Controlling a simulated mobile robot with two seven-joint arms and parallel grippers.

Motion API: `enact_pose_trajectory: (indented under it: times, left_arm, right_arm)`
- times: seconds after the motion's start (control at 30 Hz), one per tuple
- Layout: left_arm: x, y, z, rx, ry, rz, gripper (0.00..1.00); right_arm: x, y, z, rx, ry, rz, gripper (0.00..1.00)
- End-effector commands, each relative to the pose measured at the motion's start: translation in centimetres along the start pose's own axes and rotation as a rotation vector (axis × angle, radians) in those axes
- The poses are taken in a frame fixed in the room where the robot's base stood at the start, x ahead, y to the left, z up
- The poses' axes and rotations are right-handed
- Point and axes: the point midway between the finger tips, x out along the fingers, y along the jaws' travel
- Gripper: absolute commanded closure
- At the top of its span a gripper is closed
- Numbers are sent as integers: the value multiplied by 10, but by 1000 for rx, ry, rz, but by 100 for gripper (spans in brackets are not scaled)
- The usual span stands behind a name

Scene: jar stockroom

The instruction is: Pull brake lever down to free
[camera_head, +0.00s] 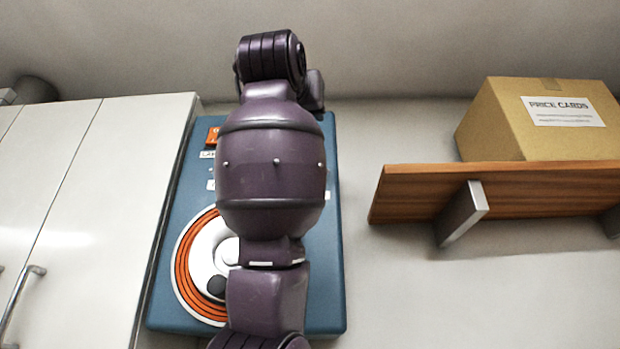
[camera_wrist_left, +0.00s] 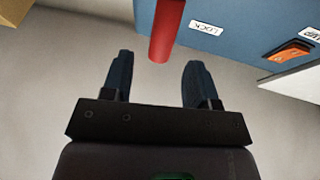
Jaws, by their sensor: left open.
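The brake lever (camera_wrist_left: 166,28) shows in the left wrist view as a red bar beside the blue panel (camera_wrist_left: 240,25), near a LOCK label (camera_wrist_left: 206,27). My left gripper (camera_wrist_left: 157,70) is open. Its two dark fingers stand on either side of the lever's free end in the picture, with no contact visible; the depth between them is hard to judge. In the head view my purple arm covers the middle of the blue panel (camera_head: 325,250), and the lever and gripper are hidden there. My right gripper is not in view.
The panel carries an orange-ringed white dial (camera_head: 203,262) and an orange switch (camera_wrist_left: 291,54). White cupboards (camera_head: 100,200) stand at left. At right a wooden shelf (camera_head: 400,190) on metal brackets holds a PRICE CARDS cardboard box (camera_head: 500,120). Bare wall lies between panel and shelf.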

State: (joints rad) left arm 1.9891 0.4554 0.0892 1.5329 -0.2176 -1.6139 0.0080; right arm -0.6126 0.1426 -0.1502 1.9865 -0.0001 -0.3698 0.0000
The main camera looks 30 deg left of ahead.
Motion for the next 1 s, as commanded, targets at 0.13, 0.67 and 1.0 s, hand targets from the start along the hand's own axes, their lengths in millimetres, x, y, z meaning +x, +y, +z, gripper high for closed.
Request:
enact_pose_trajectory:
  times: [0.13,0.67,1.0]
  left_arm:
    - [28,-1,-3,1,-2,-1,46]
    - [73,0,-1,0,2,0,46]
    - [73,0,-1,0,2,0,66]
  right_arm:
    - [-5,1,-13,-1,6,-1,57]
    - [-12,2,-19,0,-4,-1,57]
    - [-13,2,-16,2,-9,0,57]
